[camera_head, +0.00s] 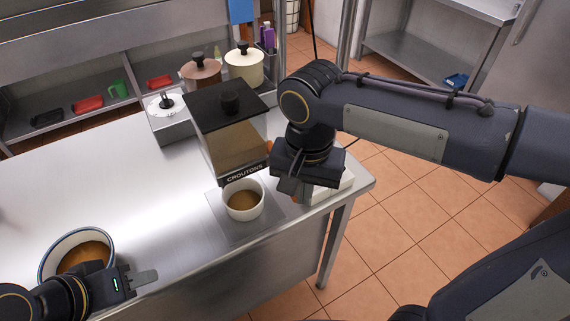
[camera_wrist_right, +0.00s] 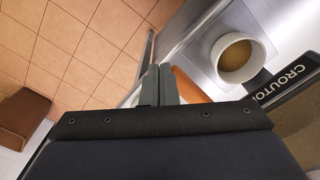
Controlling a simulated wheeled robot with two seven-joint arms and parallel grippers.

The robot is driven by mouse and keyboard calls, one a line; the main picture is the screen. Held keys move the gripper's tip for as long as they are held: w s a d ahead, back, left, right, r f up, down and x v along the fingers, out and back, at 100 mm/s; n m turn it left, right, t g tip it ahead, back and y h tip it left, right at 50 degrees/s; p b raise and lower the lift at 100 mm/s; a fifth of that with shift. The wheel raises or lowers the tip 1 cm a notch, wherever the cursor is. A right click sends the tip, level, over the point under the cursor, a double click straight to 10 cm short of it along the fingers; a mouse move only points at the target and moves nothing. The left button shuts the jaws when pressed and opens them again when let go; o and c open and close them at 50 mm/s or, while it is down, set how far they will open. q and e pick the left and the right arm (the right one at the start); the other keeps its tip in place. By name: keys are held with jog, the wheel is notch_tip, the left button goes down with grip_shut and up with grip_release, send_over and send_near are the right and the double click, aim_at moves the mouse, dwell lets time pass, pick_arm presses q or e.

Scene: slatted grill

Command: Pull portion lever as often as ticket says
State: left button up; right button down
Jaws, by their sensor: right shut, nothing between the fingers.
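The crouton dispenser (camera_head: 230,140), labelled CROUTONS, stands on the steel counter with a dark lid. A white bowl (camera_head: 244,200) with brown contents sits under it and also shows in the right wrist view (camera_wrist_right: 235,57). An orange lever (camera_wrist_right: 190,86) shows beside the fingers of my right gripper (camera_wrist_right: 158,84); whether they touch is unclear. My right gripper (camera_head: 290,187) is shut and empty, at the dispenser's right side. My left gripper (camera_head: 146,279) is beside a blue-rimmed bowl (camera_head: 50,246) of brown soup; its finger gap is unclear. No readable ticket shows.
A white object (camera_head: 338,187), partly hidden by my right gripper, lies near the counter's right edge. Two lidded pots (camera_head: 201,72) (camera_head: 244,66) and a white-lidded container (camera_head: 165,103) stand behind the dispenser. The counter (camera_head: 120,190) is clear at the left middle.

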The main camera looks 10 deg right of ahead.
jog(key=shift+f+b, duration=0.4)
jog(key=shift+f, duration=0.5)
jog(key=shift+w+f+b, duration=0.2)
jog(key=shift+f+b, duration=0.55)
jog(key=shift+f, duration=0.35)
jog(key=shift+f, duration=0.1)
